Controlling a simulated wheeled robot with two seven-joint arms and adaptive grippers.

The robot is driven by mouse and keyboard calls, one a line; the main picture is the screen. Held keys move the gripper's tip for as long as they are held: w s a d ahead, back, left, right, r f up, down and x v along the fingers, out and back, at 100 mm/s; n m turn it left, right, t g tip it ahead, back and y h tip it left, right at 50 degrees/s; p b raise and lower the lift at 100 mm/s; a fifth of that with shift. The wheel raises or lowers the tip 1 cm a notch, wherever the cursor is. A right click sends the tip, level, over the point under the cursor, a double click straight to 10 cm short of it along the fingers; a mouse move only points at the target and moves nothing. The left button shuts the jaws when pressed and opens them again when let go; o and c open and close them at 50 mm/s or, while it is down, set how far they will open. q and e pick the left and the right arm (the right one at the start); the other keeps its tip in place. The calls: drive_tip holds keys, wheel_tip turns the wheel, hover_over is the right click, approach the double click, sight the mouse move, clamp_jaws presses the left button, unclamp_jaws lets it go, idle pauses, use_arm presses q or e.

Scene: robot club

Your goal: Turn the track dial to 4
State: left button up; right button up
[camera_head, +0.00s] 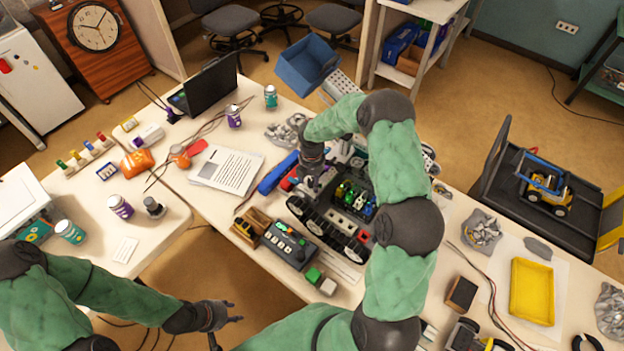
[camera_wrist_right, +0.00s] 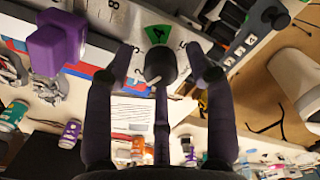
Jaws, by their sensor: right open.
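In the right wrist view a black round dial knob (camera_wrist_right: 160,65) with a pale pointer line sits on a white numbered face. A green wedge marked 4 (camera_wrist_right: 157,35) lies at its top edge; the pointer line is toward the lower left, away from the wedge. My right gripper (camera_wrist_right: 160,72) is open, its fingers spread on either side of the knob; contact is unclear. In the head view my right gripper (camera_head: 311,172) is over the tracked robot (camera_head: 345,212) and hides the dial. My left gripper (camera_head: 228,314) is open and empty at the bottom, off the table.
A control box with knobs (camera_head: 290,243) stands in front of the tracked robot. Papers (camera_head: 228,168), a laptop (camera_head: 205,92) and a blue bin (camera_head: 307,66) are further back. A yellow tray (camera_head: 533,292) is at right.

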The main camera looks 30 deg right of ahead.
clamp_jaws()
idle(0.3)
